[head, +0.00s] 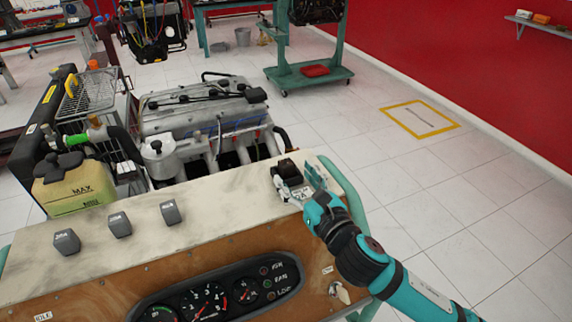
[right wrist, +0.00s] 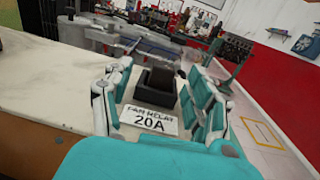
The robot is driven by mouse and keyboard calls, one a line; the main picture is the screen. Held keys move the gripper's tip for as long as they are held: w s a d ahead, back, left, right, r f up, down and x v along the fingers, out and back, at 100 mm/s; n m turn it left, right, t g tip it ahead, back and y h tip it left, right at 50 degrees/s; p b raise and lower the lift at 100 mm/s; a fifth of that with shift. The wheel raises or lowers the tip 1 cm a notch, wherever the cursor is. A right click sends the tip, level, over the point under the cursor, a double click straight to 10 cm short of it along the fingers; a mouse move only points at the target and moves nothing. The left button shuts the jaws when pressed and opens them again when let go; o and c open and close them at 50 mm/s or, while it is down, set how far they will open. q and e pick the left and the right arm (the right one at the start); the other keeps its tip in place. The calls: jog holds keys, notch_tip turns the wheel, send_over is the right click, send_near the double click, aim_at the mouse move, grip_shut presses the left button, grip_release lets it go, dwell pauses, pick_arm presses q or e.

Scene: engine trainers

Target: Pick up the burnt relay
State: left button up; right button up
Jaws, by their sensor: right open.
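A dark, blackened relay (head: 287,170) sits at the right end of the pale panel top. In the right wrist view the dark relay (right wrist: 161,80) stands upright in a black base, behind a white label (right wrist: 148,121) reading "FAN RELAY 20A". My right gripper (head: 298,186) is at the relay with its fingers open. In the right wrist view the open fingers of the right gripper (right wrist: 160,88) stand on either side of the relay, with gaps visible. My left gripper is not in view.
An engine (head: 205,115) and a yellowish tank (head: 75,188) are behind the panel. The floor at right is clear around a yellow square marking (head: 419,118).

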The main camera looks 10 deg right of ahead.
aim_at(288, 164)
jog(key=shift+w+a, duration=0.1)
jog(key=shift+w, duration=0.45)
jog(key=x, duration=0.1)
jog(key=p+x, duration=0.1)
jog(key=x, duration=0.2)
jog(key=shift+w+d+f+p, duration=0.1)
jog(key=shift+w+d+p, duration=0.2)
jog(key=shift+w+a+f, duration=0.1)
jog(key=shift+w+a, duration=0.05)
jog(key=shift+w, duration=0.2)
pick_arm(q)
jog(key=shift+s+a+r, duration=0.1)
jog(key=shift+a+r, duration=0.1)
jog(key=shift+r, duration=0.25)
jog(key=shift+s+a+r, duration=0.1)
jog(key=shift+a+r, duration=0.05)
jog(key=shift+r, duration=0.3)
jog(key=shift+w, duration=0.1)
pick_arm(e)
jog(key=c, duration=0.9)
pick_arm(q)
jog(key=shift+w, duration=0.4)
pick_arm(e)
grip_shut()
